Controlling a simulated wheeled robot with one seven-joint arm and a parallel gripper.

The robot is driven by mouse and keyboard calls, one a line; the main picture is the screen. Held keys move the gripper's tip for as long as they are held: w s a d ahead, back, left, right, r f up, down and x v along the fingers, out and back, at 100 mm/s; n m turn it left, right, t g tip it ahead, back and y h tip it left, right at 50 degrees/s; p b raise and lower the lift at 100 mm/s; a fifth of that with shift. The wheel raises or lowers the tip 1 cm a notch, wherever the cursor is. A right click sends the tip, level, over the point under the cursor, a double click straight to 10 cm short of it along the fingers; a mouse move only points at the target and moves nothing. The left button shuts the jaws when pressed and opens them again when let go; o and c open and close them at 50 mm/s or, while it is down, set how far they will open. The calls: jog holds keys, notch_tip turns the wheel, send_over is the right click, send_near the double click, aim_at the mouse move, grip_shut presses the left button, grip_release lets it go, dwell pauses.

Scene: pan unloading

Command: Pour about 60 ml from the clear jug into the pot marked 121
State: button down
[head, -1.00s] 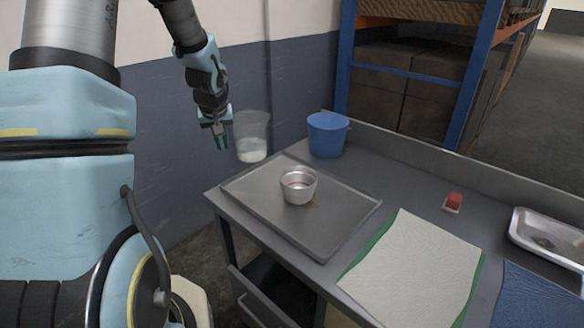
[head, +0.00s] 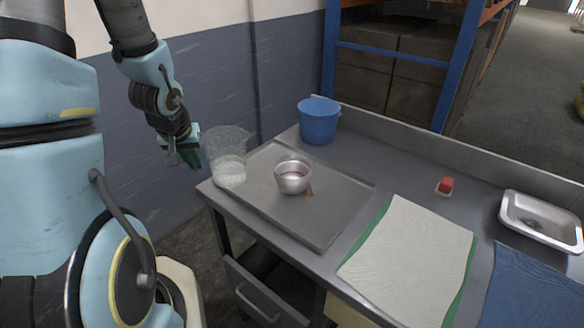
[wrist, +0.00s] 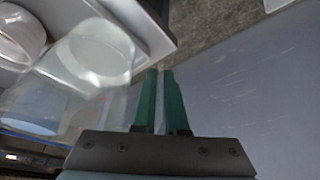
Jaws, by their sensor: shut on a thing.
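The clear jug (head: 227,158) holds some whitish liquid in its lower part. It looks about upright at the left end of the tray; I cannot tell whether its base touches anything. My gripper (head: 194,157) is on the jug's left side in the head view. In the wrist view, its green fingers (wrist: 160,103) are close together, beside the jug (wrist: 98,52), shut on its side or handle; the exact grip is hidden. A small round metal pot (head: 292,180) stands on the tray right of the jug, apart from it. No marking is readable on the pot.
The pot stands on a grey metal tray (head: 325,222) on the bench. A blue bucket (head: 319,122) is behind. A white cloth on green (head: 408,255), a red block (head: 445,185), a metal basin (head: 540,222) and a blue cloth (head: 515,300) lie to the right.

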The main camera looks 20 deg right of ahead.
aim_at(208, 144)
jog(key=shift+d+f+t+y+b, duration=0.3)
jog(key=shift+d+f+y+b, duration=0.35)
jog(key=shift+b, duration=3.55)
jog(key=d+r+y+b, duration=0.1)
jog(key=r+m+y, duration=0.1)
jog(key=r, duration=0.1)
jog(key=s+d+r+t+y+b, duration=0.1)
jog(key=r+y, duration=0.1)
jog(key=shift+d+r+b, duration=0.15)
jog(key=shift+d+b, duration=0.15)
jog(key=shift+b, duration=0.05)
jog(key=shift+s+d+r+m+t+y+p, duration=0.3)
jog(key=shift+d+r+y+p, duration=0.1)
jog(key=shift+d+y, duration=0.25)
jog(key=shift+s+d+r+t+y+p, duration=0.1)
jog(key=shift+d+r+t+y+p, duration=0.2)
jog(key=shift+d+r+y+p, duration=0.5)
jog(key=shift+s+d+r+m+t+y+p, duration=0.2)
jog(key=shift+m+t+y+p, duration=0.15)
jog(key=shift+y+p, duration=0.4)
jog(key=shift+d+r+p, duration=0.2)
jog(key=shift+r+p, duration=0.05)
jog(key=shift+p, duration=0.15)
